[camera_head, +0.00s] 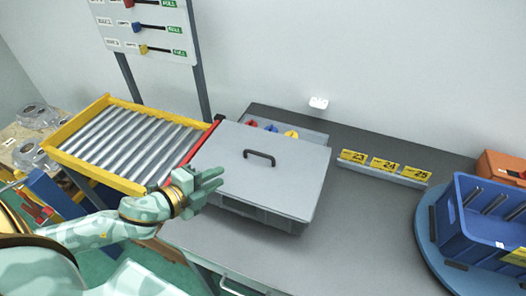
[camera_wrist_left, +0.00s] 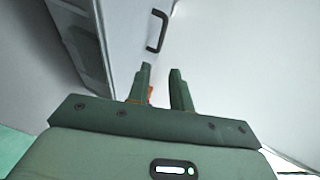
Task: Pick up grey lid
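The grey lid (camera_head: 236,165) lies on a grey box (camera_head: 262,217) on the dark table. It has a black handle (camera_head: 259,157) near its middle. In the left wrist view the lid (camera_wrist_left: 215,60) fills much of the picture, and its handle (camera_wrist_left: 157,31) stands ahead of the fingers. My left gripper (camera_head: 221,176) is at the left part of the lid, short of the handle. In the left wrist view its fingers (camera_wrist_left: 160,85) are apart with nothing between them. I cannot tell whether they touch the lid. My right gripper is in neither view.
A yellow-framed roller conveyor (camera_head: 130,140) stands left of the table. A blue crate (camera_head: 480,225) with metal parts sits on a round blue base at the right. Numbered yellow labels (camera_head: 384,165) stand behind. The table front (camera_head: 330,262) is clear.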

